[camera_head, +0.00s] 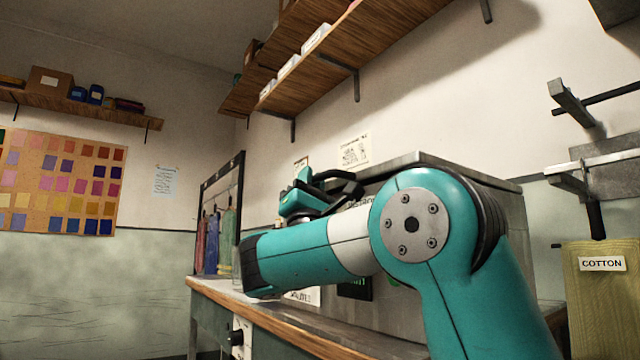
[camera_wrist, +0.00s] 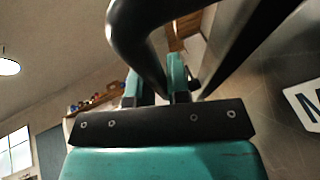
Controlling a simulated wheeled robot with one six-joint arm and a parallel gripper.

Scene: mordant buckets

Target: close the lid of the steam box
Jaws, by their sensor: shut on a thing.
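The steam box (camera_head: 395,308) is a grey metal box on the bench, largely hidden behind my teal arm. Its grey lid (camera_head: 460,170) shows as a slab along the top; how far it stands open I cannot tell. A black curved handle (camera_head: 345,183) sticks out at the lid's left front. My gripper (camera_head: 303,190) is at this handle, its jaws shut on it. In the wrist view the dark handle (camera_wrist: 140,35) rises between and in front of the teal fingers of my gripper (camera_wrist: 160,88). The exact contact is partly hidden.
The wood-edged bench (camera_head: 270,328) runs under the box. A rack with coloured cloths (camera_head: 220,225) stands left of it. Wooden shelves (camera_head: 340,50) hang above.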

